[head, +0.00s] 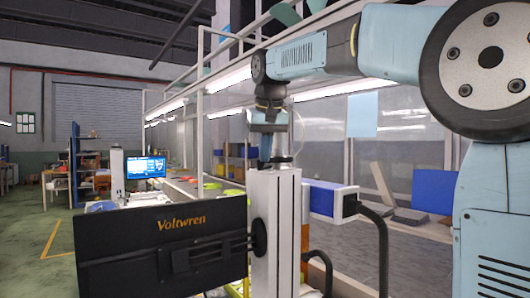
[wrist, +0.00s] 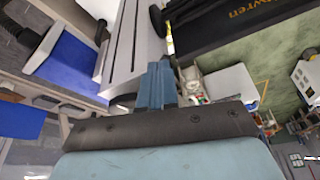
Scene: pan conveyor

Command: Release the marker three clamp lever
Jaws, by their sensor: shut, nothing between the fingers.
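A blue and white box-shaped marker head (head: 335,201) is mounted at the right of a pale upright column (head: 275,225). In the wrist view the blue and white marker head (wrist: 68,68) is at the upper left and the column (wrist: 128,45) is just beyond the fingers. My gripper (head: 265,158) is at the top of the column in the head view, partly hidden there. In the wrist view my gripper (wrist: 155,82) has its blue fingers together and empty. Small dark parts show beside the column, but I cannot tell which is the clamp lever. No marker number is readable.
A black Voltwren monitor (head: 160,245) is fixed to the left of the column. A black cable (head: 380,240) hangs at the right. A conveyor line with coloured pans (head: 212,186) runs behind. Open green floor (head: 35,240) lies at the left.

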